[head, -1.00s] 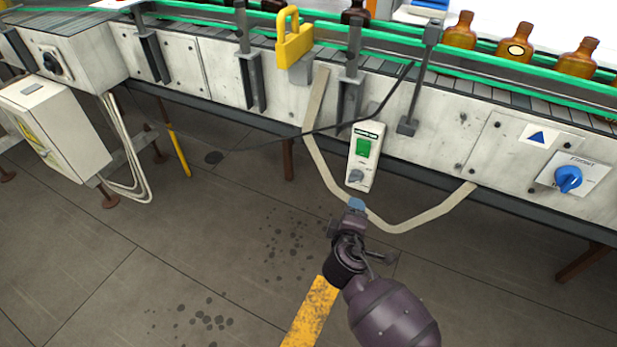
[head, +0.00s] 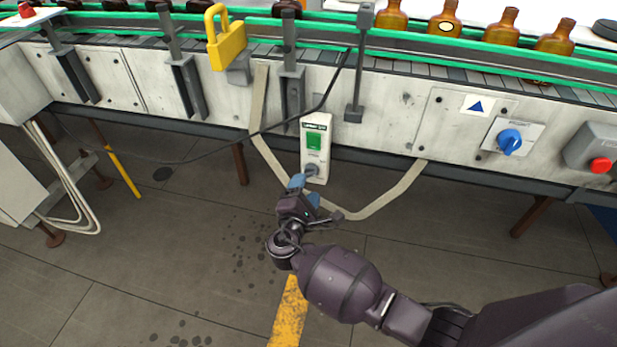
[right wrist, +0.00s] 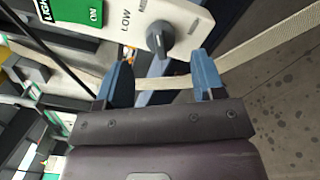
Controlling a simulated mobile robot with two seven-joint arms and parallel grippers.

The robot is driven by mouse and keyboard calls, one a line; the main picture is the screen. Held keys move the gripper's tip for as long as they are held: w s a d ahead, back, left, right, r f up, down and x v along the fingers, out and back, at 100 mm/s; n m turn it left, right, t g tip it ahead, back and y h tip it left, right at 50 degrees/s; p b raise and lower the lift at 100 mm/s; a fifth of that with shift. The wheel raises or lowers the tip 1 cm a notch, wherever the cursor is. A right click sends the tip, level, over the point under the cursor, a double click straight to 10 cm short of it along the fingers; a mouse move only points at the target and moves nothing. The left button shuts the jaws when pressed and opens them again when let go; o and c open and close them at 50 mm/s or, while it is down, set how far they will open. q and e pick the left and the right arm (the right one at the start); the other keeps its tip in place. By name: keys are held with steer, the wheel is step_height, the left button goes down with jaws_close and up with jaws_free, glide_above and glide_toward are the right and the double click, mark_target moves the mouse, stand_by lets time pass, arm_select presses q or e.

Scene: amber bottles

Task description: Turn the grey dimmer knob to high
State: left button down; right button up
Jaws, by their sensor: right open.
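The grey dimmer knob (right wrist: 160,40) sits on a white switch box (head: 323,128) on the conveyor's side panel. In the right wrist view the word LOW is printed beside the knob, and a green ON switch (right wrist: 82,10) is above left. In the head view the knob (head: 311,170) is just above my gripper's fingertips and partly hidden. My right gripper (head: 305,190) has blue fingertips and is open and empty. In the right wrist view its fingertips (right wrist: 164,68) are spread apart, just short of the knob, which lies ahead between them. My left gripper is out of view.
A loose beige strap (head: 375,205) hangs in a loop beside the box. A black cable (head: 215,152) crosses to its left. A blue rotary switch (head: 509,141) and red button (head: 600,165) are to the right. Amber bottles (head: 443,20) stand on the conveyor above.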

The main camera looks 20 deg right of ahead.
mark_target(310, 176)
steer(key=x, duration=0.3)
steer(key=shift+w+d, duration=0.1)
steer(key=shift+w, duration=0.1)
steer(key=shift+w+d, duration=0.25)
steer(key=shift+w, duration=0.15)
steer(key=c, duration=0.9)
